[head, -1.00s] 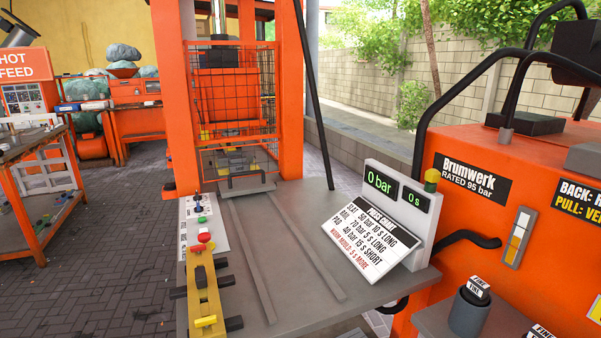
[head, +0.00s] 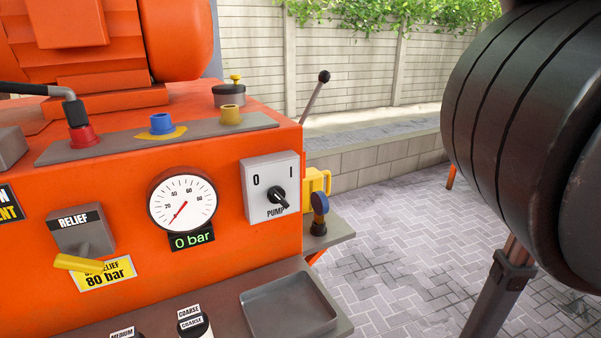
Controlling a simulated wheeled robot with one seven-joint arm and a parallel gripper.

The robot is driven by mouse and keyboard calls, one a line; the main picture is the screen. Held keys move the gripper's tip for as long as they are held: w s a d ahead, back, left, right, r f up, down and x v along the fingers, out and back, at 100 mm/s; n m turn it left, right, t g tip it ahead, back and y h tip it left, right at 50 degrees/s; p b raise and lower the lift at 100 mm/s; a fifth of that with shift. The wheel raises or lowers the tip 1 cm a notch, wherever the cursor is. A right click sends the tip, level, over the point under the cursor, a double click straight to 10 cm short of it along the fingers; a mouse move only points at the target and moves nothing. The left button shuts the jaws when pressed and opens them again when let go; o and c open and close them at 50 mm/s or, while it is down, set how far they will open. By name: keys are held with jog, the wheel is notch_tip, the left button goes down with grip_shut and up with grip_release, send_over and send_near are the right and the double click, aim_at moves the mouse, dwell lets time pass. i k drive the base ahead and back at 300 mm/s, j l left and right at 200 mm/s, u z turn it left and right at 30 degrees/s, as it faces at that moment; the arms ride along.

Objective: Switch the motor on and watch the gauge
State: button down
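The pump switch (head: 270,188) is a light grey plate marked 0, I and PUMP on the right of the orange unit's front. Its black rotary knob (head: 279,197) sits below the two marks; I cannot tell for sure which mark it points to. The round white gauge (head: 183,200) is left of the switch. Its red needle points down-left, at the low end of the scale. The display under it (head: 192,240) reads 0 bar in green. The orange motor (head: 180,38) sits on top of the unit. My gripper is not in view; a dark link of my arm fills the upper right.
A relief valve (head: 82,235) with a yellow lever is left of the gauge, above an "80 bar" label. A grey tray (head: 288,306) and labelled pots (head: 192,324) stand on the shelf below. Paved floor (head: 400,250) is open to the right.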

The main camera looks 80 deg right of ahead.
aim_at(276, 194)
jog(key=z, duration=1.15)
